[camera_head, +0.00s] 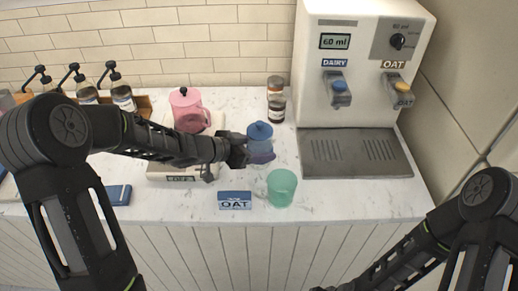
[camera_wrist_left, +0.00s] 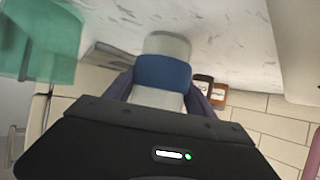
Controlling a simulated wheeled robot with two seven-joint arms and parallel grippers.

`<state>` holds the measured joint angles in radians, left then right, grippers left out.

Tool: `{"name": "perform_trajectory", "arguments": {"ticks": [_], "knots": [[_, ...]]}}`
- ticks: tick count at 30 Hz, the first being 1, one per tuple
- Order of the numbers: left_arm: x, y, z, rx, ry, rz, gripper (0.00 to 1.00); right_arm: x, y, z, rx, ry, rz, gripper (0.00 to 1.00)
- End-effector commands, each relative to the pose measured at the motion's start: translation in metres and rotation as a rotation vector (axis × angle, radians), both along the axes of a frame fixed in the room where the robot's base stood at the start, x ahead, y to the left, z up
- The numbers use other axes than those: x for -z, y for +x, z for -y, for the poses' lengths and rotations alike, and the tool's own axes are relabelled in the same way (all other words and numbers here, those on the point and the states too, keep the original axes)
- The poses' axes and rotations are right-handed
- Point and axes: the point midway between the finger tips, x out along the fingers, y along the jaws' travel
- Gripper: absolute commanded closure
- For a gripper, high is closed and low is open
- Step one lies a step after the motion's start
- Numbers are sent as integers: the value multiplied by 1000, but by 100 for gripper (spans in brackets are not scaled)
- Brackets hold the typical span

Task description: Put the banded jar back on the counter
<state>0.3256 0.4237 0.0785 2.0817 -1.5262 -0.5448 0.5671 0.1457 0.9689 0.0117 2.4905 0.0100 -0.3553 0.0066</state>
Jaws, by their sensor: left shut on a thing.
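My left gripper (camera_head: 262,156) is shut on the banded jar (camera_head: 260,132), near the middle of the counter (camera_head: 225,108).
A brown-capped jar (camera_head: 276,98) stands behind, a pink pitcher (camera_head: 187,109) at left. The dispenser (camera_head: 360,60) and its drip tray (camera_head: 322,152) are at right. Clear counter shows right of the cup.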

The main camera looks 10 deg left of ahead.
Motion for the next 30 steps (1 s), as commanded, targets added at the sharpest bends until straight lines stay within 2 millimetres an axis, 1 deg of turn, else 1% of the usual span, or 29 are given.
{"name": "perform_trajectory", "arguments": {"ticks": [5, 8, 9, 16, 26, 30], "knots": [[-2, 0, 0, 0, -1, 2, 100, -1, 0, 0, 0, 0, 0, 64], [0, 0, 0, 0, -1, 2, 100, 0, 0, 0, 0, 0, 0, 64], [1, 0, 0, 0, 1, -1, 34, 0, 0, 0, 0, 0, 0, 64], [1, 0, 0, 0, 1, -1, 15, 0, 0, 0, 0, 0, 0, 64], [-2, -1, 0, 0, 0, 0, 15, -1, 0, 0, 0, 0, 0, 64], [-8, -8, -8, -1, 1, 1, 15, -2, 0, 0, 0, 0, 0, 64]]}}
